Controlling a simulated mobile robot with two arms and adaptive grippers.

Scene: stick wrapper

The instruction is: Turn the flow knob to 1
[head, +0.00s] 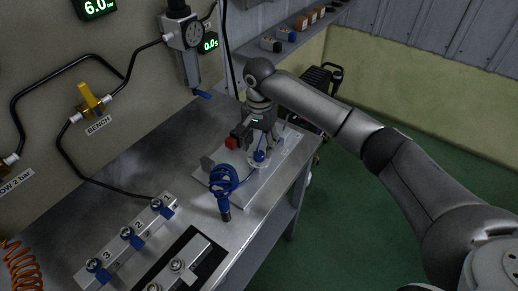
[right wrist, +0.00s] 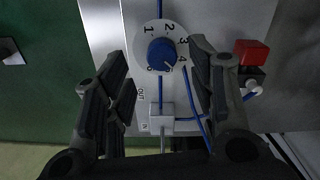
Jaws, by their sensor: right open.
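The flow knob (right wrist: 161,54) is a blue round knob on a white numbered dial (right wrist: 149,30) in the right wrist view. Its white mark points to the lower right, near or just past the 4; the exact reading is hard to tell. In the head view the knob (head: 260,156) shows small on a grey plate on the bench. My right gripper (right wrist: 157,55) is open, with one finger on each side of the knob and a gap on both sides; it also shows above the knob in the head view (head: 260,143). My left gripper is out of view.
A red block (right wrist: 252,53) stands beside the right finger. Blue tubing runs to a small fitting (right wrist: 160,118) below the dial. A blue coiled hose (head: 222,180) lies left of the knob. A valve manifold (head: 128,240) stands at the bench's front left.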

